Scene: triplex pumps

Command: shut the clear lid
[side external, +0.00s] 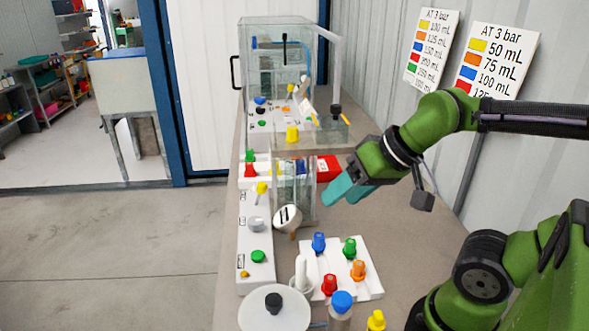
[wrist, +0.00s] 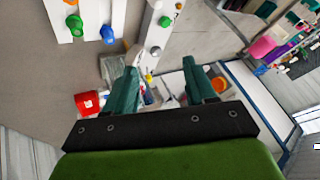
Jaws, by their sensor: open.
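A large clear enclosure (side external: 262,38) stands at the back of the bench, with a black handle (side external: 236,72) on its left side. Nearer, a smaller clear box (side external: 293,185) stands under a flat see-through panel (side external: 325,138). I cannot tell for certain which clear part is the lid. My gripper (side external: 332,196) is just right of the smaller box, pointing down and left. Its teal fingers are apart and empty in the wrist view (wrist: 160,78). Whether they touch the box cannot be told.
A white control strip (side external: 256,220) with coloured knobs runs along the bench's left edge. A white tray (side external: 318,285) holds several coloured caps. A red box (side external: 328,168) lies behind my gripper and shows in the wrist view (wrist: 88,103). A blue-capped bottle (side external: 341,303) stands in front.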

